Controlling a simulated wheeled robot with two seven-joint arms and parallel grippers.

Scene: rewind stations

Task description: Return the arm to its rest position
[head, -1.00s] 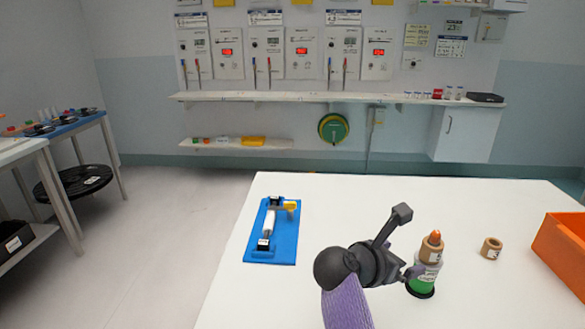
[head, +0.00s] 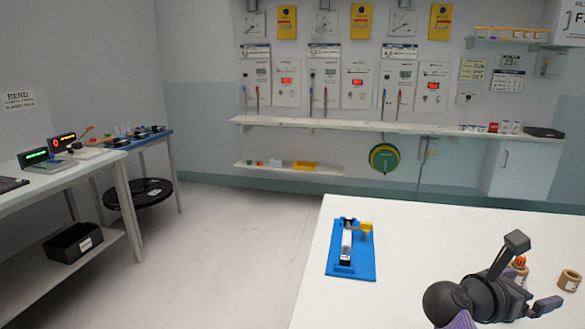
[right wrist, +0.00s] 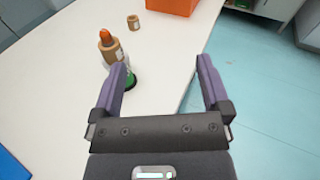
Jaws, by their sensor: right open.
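My right gripper (head: 535,292) is over the right part of the white table in the head view. In the right wrist view its two purple fingers stand wide apart (right wrist: 161,66), with nothing held between them. A stack with an orange tip, a tan ring and a green base (right wrist: 111,50) stands upright just left of the left finger, which partly hides it. In the head view only its orange and tan top (head: 520,263) shows behind my gripper. My left gripper is in neither view.
A separate tan ring (head: 569,281) lies on the white table (head: 430,235). A blue fixture board (head: 362,262) is near its left edge. The wrist view shows an orange bin (right wrist: 172,5) at the far edge. The table's middle is clear. A side bench (head: 60,174) stands left.

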